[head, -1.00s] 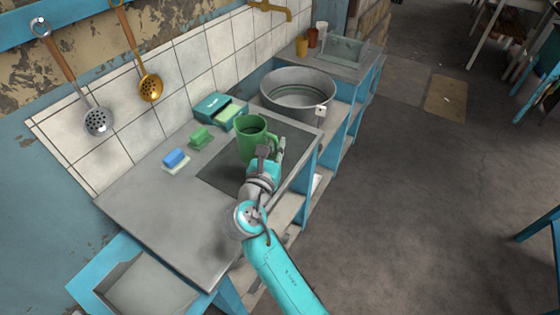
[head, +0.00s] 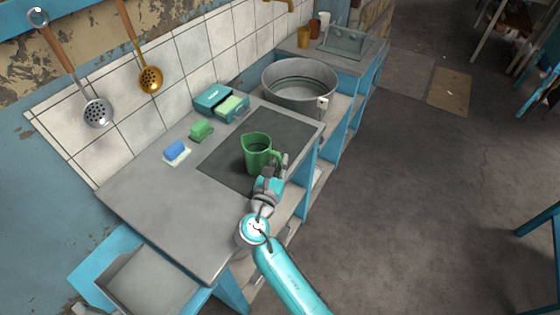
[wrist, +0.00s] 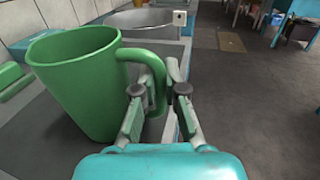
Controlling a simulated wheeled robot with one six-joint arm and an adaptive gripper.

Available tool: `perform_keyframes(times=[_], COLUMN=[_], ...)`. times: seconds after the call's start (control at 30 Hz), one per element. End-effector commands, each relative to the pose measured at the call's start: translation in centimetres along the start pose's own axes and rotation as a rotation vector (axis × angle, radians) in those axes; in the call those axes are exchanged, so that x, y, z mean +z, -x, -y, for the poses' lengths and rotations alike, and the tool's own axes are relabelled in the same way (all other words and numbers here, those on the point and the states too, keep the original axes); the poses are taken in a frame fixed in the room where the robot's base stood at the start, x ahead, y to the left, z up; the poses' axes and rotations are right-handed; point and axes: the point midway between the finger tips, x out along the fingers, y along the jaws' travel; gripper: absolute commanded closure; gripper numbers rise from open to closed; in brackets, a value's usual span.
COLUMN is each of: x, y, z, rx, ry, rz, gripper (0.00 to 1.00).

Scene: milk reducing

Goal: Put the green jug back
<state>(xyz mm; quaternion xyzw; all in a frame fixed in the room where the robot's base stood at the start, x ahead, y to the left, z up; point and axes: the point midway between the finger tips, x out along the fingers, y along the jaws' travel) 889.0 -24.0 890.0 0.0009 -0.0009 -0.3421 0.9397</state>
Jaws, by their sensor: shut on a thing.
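The green jug (head: 257,155) is upright over the dark mat (head: 221,167) on the counter. Whether its base touches the mat I cannot tell. In the wrist view the jug (wrist: 78,85) fills the left side, with its handle on the right. My gripper (head: 276,168) is at the jug's handle side, on the right. In the wrist view my gripper (wrist: 158,108) has its fingers on either side of the handle's lower part and is shut on it.
A blue sponge (head: 175,149), a green sponge (head: 201,130) and a teal box (head: 219,102) lie along the wall. A round metal basin (head: 299,85) stands beyond the mat. The counter's near left part is clear. Ladles hang on the wall.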

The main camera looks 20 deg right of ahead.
Motion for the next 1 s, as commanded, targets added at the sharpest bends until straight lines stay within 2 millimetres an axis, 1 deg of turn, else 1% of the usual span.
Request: perform_keyframes(times=[0.2, 0.23, 0.27, 0.3, 0.33, 0.7, 0.77, 0.87, 1.0], x=[-0.2, -0.2, -0.2, -0.2, -0.2, 0.1, 0.0, 0.0, 0.0], y=[0.0, 0.0, 0.0, 0.0, 0.0, 0.1, 0.7, 2.1, 5.0], z=[0.0, 0.0, 0.0, 0.0, 0.0, 0.0, -0.1, -0.1, -0.1], rx=[0.000, 0.000, 0.000, 0.000, 0.000, 0.000, 0.001, 0.003, 0.005], ry=[-0.001, 0.000, -0.001, -0.001, -0.001, 0.000, 0.001, 0.000, 0.001], rz=[0.001, 0.000, 0.000, 0.000, 0.000, 0.000, -0.001, -0.001, 0.000], gripper=[1.00, 0.88, 0.80, 0.70, 0.65, 0.65, 0.65, 0.65, 0.65])
